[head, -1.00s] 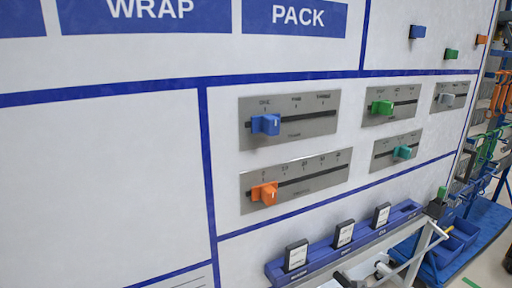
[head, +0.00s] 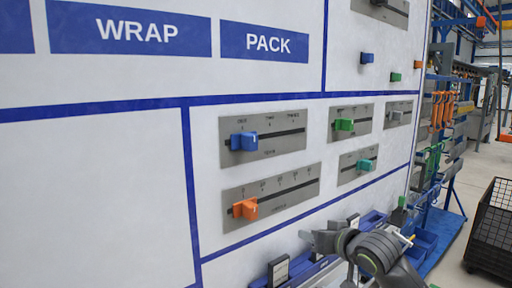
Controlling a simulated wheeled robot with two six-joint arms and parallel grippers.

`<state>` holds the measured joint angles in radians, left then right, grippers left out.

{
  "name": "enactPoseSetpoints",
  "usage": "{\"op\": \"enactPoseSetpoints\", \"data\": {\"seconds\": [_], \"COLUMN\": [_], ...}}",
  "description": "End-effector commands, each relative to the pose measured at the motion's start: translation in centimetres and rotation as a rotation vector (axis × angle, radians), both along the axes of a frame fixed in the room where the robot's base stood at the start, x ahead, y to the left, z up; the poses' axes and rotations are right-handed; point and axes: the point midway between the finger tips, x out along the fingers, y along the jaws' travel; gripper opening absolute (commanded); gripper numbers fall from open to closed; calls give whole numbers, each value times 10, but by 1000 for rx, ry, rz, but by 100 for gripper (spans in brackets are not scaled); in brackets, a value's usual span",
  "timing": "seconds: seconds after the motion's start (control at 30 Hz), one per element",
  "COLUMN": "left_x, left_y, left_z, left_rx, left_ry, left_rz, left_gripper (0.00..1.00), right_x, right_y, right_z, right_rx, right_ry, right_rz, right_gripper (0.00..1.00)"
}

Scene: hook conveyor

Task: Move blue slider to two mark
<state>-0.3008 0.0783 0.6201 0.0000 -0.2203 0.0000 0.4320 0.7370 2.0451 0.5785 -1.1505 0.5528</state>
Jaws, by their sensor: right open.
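The blue slider (head: 244,141) is a block knob on the upper left metal plate (head: 283,152) of the board. It sits at the left end of its dark slot, under the first mark. The two mark is near the middle of the plate, and the slot to the right of the knob is clear. My right gripper (head: 308,237) is open at the lower middle, below and to the right of the blue slider and apart from it. My left gripper is not in view.
An orange slider (head: 245,208) sits directly below. Green (head: 344,125), teal (head: 364,165) and grey (head: 397,115) sliders are to the right. A blue rack (head: 373,222) with dark-framed cards runs along the board's lower edge, partly hidden by my right arm. A black mesh cart (head: 493,230) stands at the right.

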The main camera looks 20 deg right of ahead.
Motion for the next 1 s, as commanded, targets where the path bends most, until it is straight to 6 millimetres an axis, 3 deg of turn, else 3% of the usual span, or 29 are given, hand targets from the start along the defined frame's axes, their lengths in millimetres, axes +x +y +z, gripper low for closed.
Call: {"op": "enactPoseSetpoints", "data": {"seconds": [0.17,0.3,0.4,0.53,0.7,1.0], "left_x": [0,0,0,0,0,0], "left_y": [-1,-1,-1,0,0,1], "left_z": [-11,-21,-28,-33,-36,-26], "left_rx": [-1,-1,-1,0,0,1], "left_ry": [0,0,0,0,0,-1], "left_rz": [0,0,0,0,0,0], "left_gripper": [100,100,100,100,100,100], "right_x": [-18,-60,-98,-140,-169,-163], "right_y": [25,55,73,89,98,103], "right_z": [90,169,209,236,248,253], "right_rx": [-2,-24,-52,-91,-120,-122], "right_ry": [-131,-248,-313,-369,-399,-401], "right_rz": [74,153,198,232,246,252], "right_gripper": [44,44,44,44,44,44]}}
